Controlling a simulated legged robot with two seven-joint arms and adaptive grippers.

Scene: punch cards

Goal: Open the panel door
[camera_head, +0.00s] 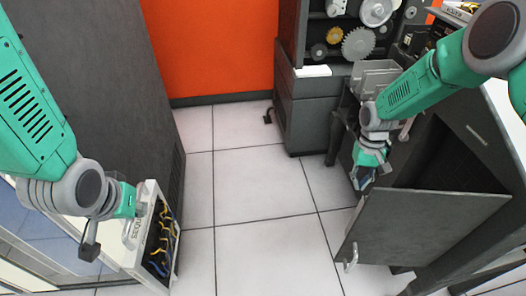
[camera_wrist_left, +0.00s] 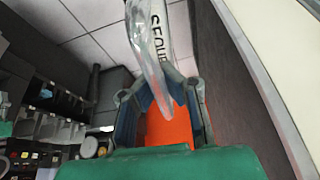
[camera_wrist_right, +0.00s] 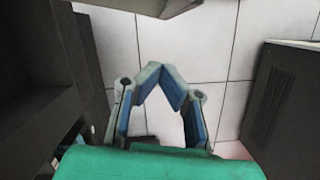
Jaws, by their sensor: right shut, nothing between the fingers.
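A grey panel door (camera_head: 425,228) with a small metal handle (camera_head: 350,260) is at the lower right in the head view. It stands out from a dark opening under the right-hand desk. My right gripper (camera_head: 364,180) is above the door's left upper corner, apart from its handle. Its fingertips (camera_wrist_right: 163,76) meet with nothing between them. My left gripper (camera_wrist_left: 160,95) is at the lower left, at a cable box (camera_head: 176,219). Its fingers close around the box's clear handle (camera_wrist_left: 146,50), beside black lettering. The fingertips are partly hidden by the handle.
A tall dark cabinet (camera_head: 100,60) stands at the left, an orange wall (camera_head: 208,45) behind. A machine with gears (camera_head: 358,43) stands at the back right. The tiled floor (camera_head: 250,185) between is clear.

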